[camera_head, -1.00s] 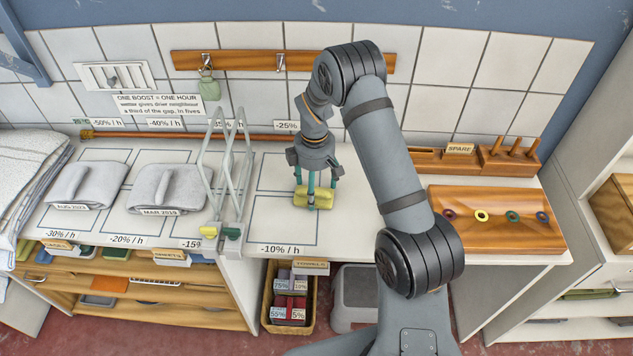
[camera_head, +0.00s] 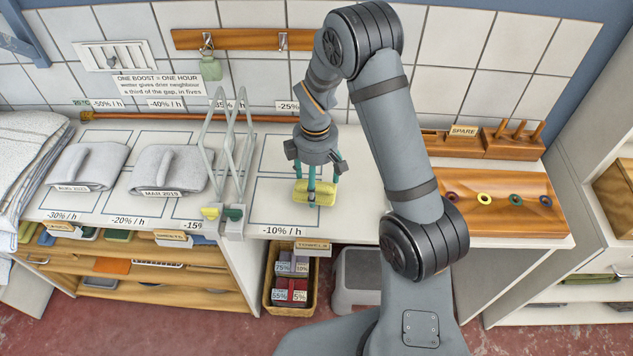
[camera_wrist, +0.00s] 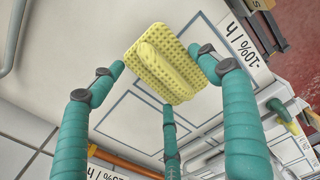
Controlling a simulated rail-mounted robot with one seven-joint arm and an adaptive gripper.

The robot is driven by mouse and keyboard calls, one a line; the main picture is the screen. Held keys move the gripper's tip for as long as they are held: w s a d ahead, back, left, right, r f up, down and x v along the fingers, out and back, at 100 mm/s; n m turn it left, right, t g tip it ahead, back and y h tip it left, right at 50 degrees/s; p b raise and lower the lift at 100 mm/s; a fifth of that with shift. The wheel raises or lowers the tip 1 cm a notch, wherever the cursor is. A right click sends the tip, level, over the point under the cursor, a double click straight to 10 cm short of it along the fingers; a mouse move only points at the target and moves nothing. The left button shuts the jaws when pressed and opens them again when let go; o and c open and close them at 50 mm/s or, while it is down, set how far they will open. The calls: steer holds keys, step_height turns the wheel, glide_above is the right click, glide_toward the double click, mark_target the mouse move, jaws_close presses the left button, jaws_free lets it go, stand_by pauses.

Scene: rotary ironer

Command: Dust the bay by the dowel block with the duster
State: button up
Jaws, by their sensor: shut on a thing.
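The yellow duster (camera_head: 315,192) is a dimpled block with a raised ridge, and it also shows in the wrist view (camera_wrist: 163,62). The duster is over the front bay (camera_head: 275,212) marked -10% / h on the white counter. I cannot tell whether it touches the surface. The dowel block (camera_head: 513,142) is wooden with upright pegs, at the back right. My arm hides part of the counter between the bay and the block.
Two tall pale wire-like frames (camera_head: 230,155) stand just left of the bay. Folded grey cloths (camera_head: 168,170) lie further left. A wooden board with coloured rings (camera_head: 500,198) lies right of my arm. A basket (camera_head: 290,285) is below the counter.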

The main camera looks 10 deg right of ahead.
steer(key=shift+r+p, duration=1.7)
steer(key=shift+r, duration=0.85)
